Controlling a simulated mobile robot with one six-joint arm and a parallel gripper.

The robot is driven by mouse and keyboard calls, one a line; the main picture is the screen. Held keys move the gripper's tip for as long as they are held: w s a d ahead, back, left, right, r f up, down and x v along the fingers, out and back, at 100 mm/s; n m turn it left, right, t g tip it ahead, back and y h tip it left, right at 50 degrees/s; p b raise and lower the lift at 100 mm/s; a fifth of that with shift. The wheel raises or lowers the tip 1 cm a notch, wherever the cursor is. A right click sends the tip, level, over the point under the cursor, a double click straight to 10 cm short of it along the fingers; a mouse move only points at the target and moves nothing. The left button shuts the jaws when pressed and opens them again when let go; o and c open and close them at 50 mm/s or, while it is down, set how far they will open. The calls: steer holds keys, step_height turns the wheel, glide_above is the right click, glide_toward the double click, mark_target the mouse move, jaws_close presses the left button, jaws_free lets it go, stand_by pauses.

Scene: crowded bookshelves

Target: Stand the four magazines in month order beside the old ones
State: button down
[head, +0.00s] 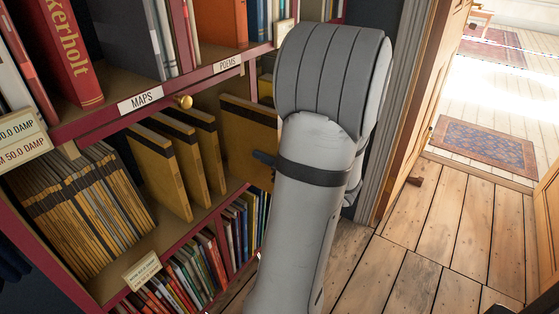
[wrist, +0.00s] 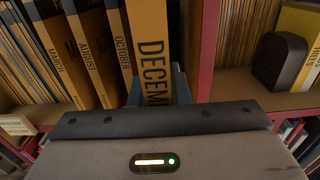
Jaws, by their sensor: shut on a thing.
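In the wrist view, yellow magazines marked MARCH (wrist: 58,50), AUGUST (wrist: 92,50) and OCTOBER (wrist: 121,45) stand side by side, leaning a little. The DECEMBER magazine (wrist: 150,40) is right of October. My gripper (wrist: 158,92) is shut on its spine, with blue-grey fingers at either side. In the head view the December magazine (head: 245,128) is upright, apart from the other three; my arm hides part of it and most of the gripper. I cannot tell whether its bottom edge touches the shelf. The old magazines (head: 85,200) fill the left of the same shelf.
A red divider (wrist: 207,50) stands close right of the December magazine. Beyond it are thin yellow volumes (wrist: 240,45) and a dark bookend (wrist: 283,62). Books (head: 185,270) fill the shelf below.

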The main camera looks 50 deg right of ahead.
mark_target(228, 147)
steer(key=w+a+f+b, duration=0.1)
steer(key=w+f+b, duration=0.1)
steer(key=w, duration=1.3)
steer(key=shift+f+b, duration=0.15)
steer(key=shift+b, duration=0.3)
steer(key=shift+a+f, duration=0.1)
steer(key=shift+f, duration=0.25)
steer(key=c, duration=1.3)
jaws_free()
steer(key=shift+s, duration=0.1)
